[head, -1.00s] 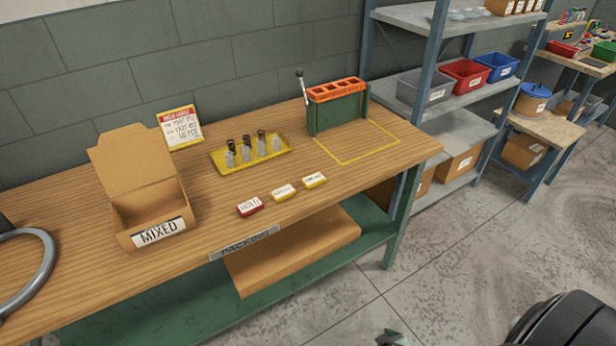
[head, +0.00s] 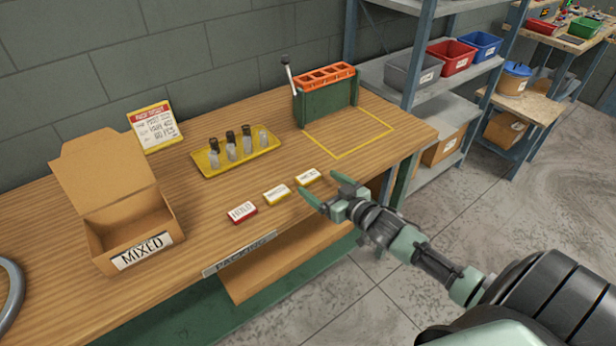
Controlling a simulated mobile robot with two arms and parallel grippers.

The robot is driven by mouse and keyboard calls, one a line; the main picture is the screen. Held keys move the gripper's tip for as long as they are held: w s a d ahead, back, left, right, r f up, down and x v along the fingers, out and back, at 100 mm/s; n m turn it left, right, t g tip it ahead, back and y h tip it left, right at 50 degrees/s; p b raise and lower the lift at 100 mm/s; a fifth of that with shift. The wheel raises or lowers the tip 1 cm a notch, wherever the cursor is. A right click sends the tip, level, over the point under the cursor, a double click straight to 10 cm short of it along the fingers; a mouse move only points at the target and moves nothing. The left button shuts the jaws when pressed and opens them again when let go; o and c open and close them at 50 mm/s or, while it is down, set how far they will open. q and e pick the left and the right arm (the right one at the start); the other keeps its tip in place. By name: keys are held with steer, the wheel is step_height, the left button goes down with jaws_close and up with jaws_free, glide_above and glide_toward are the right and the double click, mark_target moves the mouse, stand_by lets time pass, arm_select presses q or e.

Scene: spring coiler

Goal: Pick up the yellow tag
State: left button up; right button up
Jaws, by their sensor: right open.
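Two small white tags with yellow edges lie on the wooden bench top near its front edge. The middle yellow tag (head: 276,195) is left of my right gripper, and the other yellow tag (head: 309,177) is just beyond its fingertips. A white tag with red edges (head: 242,212), marked HOLD, lies at the left end of the row. My right gripper (head: 318,182) is open and empty, coming in from the right at the bench's front edge. I cannot tell its exact height above the bench. My left gripper is out of view.
A yellow tray (head: 206,172) with several small bottles stands behind the tags. An open cardboard box (head: 102,234) marked MIXED is at left, with a sign (head: 155,127) behind it. A green fixture with an orange top (head: 327,95) stands at the back right. The yellow-outlined square is clear.

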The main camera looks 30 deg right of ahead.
mark_target(309, 177)
steer(key=x, duration=0.4)
steer(key=shift+f, duration=0.25)
steer(key=shift+c, duration=0.9)
steer(key=c, duration=1.3)
steer(key=shift+o, duration=0.2)
steer(key=shift+r, duration=0.1)
